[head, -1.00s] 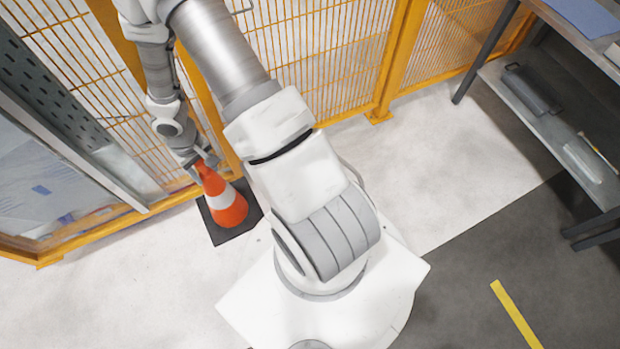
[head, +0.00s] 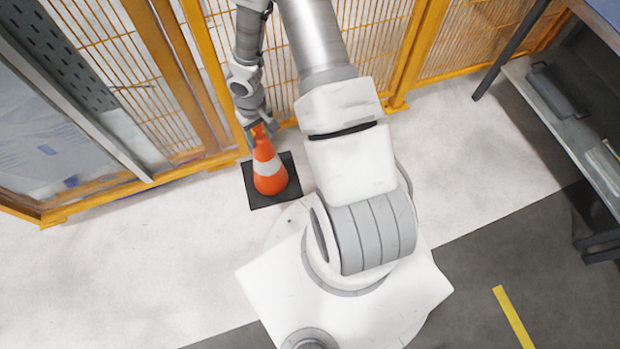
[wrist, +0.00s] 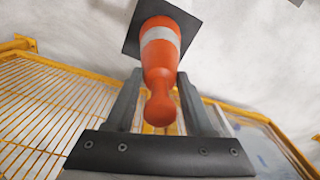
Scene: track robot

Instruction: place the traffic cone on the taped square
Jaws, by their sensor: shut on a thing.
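The orange traffic cone (head: 269,178) has a white band and a black square base, and stands nearly upright in the head view, left of my arm. My gripper (head: 258,128) is at the cone's top, shut on its narrow upper part. In the wrist view the cone (wrist: 160,55) sits between the two dark fingers of my gripper (wrist: 159,97), with its base pointing away. I cannot tell whether the base touches the floor. A yellow tape strip (head: 514,317) lies on the dark floor at the lower right; no whole taped square shows.
A yellow mesh fence (head: 370,50) runs behind the cone. A framed panel and grey perforated post (head: 50,60) stand at the left. A shelf (head: 575,130) with objects stands at the right. Pale floor (head: 120,260) is clear at the lower left.

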